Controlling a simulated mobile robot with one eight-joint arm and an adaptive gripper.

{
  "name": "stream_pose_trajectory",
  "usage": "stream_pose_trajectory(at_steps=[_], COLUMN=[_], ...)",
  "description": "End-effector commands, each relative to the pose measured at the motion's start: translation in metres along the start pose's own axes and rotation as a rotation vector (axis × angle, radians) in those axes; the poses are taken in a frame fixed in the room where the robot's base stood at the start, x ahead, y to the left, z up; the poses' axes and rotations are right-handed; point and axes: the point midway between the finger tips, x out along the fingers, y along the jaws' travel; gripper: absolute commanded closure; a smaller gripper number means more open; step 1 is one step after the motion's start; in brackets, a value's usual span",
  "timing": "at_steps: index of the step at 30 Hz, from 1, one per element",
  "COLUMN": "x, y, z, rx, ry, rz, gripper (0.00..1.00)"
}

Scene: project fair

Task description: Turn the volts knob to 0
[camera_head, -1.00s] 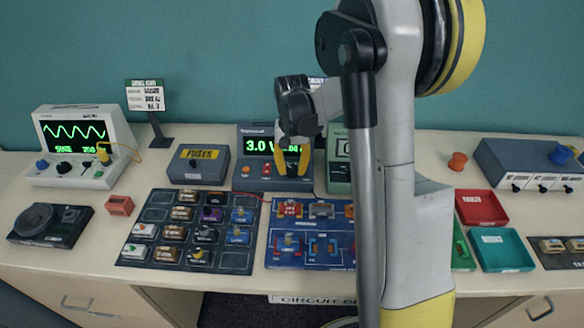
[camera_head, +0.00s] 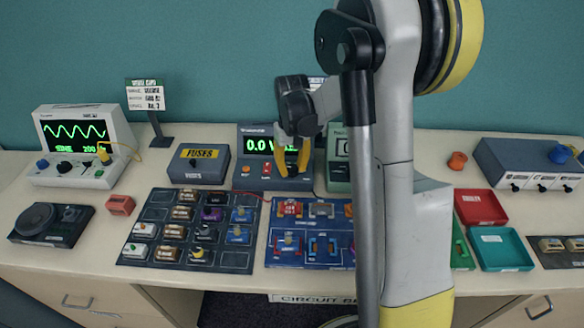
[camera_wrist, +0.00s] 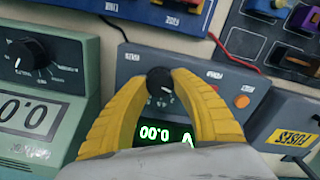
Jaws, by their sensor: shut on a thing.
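The dark grey power supply (camera_head: 246,173) stands at the back middle of the bench, with a green display (camera_head: 258,145) that reads 0.0 V in the head view. In the head view my gripper (camera_head: 292,165) is in front of the right part of the supply and hides the knob there.
A green meter (camera_wrist: 40,90) with its own black knob stands close beside the supply. A fuses box (camera_head: 199,164) is on its other side. A blue circuit board (camera_head: 310,255) lies in front, and a red wire (camera_wrist: 225,45) runs near the supply.

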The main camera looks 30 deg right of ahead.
Motion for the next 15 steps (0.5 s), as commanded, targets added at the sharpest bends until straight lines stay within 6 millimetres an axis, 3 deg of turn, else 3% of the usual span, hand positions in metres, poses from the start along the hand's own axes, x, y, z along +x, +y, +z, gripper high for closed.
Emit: stream_pose_trajectory(at_steps=[5,6,8,9,15], x=[0.0002,0.0002,0.0002,0.0002,0.0001], y=[0.0,0.0,0.0,0.0,0.0], z=[0.0001,0.0001,0.0001,0.0001,0.0001], rx=[-0.001,0.0,0.0,0.0,0.0], ry=[0.0,0.0,0.0,0.0,0.0], rz=[0.0,0.0,0.0,0.0,0.0], gripper=[1.0,0.67,0.49,0.45,0.45])
